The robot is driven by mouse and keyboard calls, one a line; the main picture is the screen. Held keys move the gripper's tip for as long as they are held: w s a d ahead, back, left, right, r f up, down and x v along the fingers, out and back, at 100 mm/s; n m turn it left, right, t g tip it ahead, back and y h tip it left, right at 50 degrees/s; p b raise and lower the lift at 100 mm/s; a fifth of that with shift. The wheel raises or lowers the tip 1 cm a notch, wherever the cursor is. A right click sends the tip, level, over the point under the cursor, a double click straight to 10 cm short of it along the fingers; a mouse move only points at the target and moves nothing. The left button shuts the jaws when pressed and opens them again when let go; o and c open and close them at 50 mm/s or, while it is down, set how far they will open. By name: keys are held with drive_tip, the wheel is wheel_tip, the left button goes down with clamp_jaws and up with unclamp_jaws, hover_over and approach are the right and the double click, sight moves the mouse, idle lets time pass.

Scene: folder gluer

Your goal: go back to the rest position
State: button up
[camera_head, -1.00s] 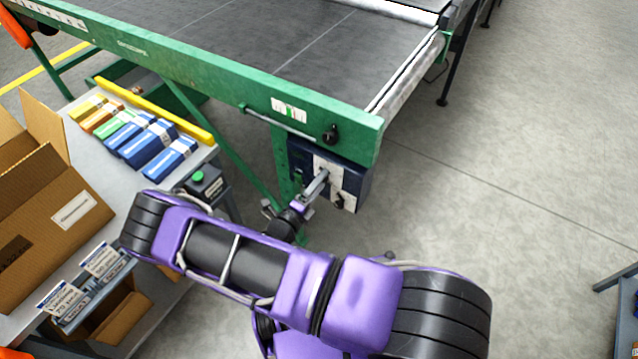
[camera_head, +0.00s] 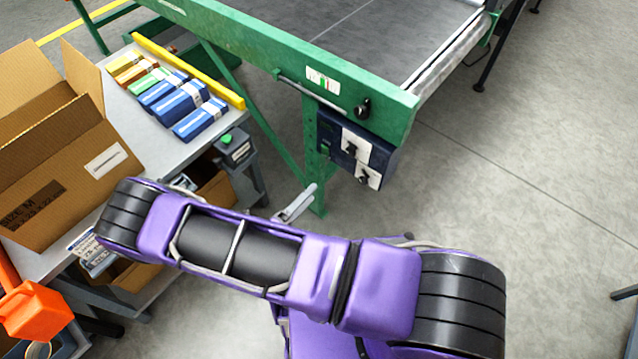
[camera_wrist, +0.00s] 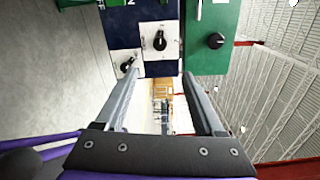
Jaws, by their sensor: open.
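My gripper (camera_wrist: 165,95) is open and empty in the wrist view, its two grey fingers apart. Ahead of it is a dark blue control box (camera_wrist: 153,45) with white plates and black rotary knobs. In the head view my purple arm crosses the lower middle, and a grey finger of my gripper (camera_head: 296,204) shows just behind it. The rest of the gripper is hidden by the arm. The control box (camera_head: 383,146) hangs under the green conveyor frame (camera_head: 300,66), up and to the right of the gripper, with a gap between them.
An orange object (camera_head: 35,312) is at lower left.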

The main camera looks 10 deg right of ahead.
drive_tip(key=shift+s+a, duration=0.35)
drive_tip(key=shift+a, duration=0.05)
